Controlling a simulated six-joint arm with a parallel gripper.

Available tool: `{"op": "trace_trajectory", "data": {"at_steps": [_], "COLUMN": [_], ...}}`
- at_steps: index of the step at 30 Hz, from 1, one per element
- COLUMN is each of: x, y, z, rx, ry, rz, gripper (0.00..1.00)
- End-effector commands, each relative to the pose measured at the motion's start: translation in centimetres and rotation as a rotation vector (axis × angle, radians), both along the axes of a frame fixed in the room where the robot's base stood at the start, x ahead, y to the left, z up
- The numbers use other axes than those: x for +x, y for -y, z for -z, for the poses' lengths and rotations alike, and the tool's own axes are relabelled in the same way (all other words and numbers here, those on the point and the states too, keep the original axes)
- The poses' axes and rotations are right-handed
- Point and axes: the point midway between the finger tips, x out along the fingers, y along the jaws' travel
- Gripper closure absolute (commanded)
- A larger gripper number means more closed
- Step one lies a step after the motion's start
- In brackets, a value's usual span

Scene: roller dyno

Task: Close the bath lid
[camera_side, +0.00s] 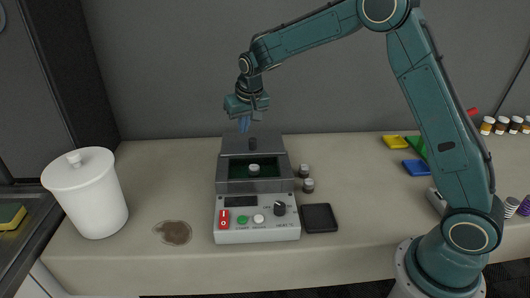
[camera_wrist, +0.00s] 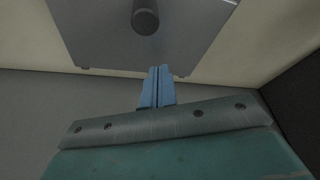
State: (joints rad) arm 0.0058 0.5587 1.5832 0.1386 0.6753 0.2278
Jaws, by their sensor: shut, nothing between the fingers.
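The bath (camera_side: 222,187) is a grey box on the bench with a control panel at its front. Its dark opening is uncovered, and a pale round-topped item (camera_side: 254,169) stands in it. The grey lid (camera_side: 233,146) is at the back of the bath, behind the opening, with a dark knob (camera_side: 252,144) on it. In the wrist view the lid (camera_wrist: 95,35) and its knob (camera_wrist: 145,17) show at the top. My gripper (camera_side: 244,125) is above the lid, slightly left of the knob, blue fingers pointing down. The fingers (camera_wrist: 158,86) are together, empty, and apart from the knob.
A white lidded bin (camera_side: 88,195) stands at the left, with a brown stain (camera_side: 173,232) beside it. Coloured trays (camera_side: 418,167) lie farther right. The bench behind the jars is clear.

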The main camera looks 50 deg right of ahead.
Motion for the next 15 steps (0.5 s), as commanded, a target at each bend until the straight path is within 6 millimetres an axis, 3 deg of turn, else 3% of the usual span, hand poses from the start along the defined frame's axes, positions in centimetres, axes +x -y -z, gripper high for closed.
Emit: {"op": "trace_trajectory", "data": {"at_steps": [15], "x": [-3.4], "y": [-1.2], "z": [0.2], "rx": [0.000], "ry": [0.000], "rz": [0.000], "gripper": [1.00]}}
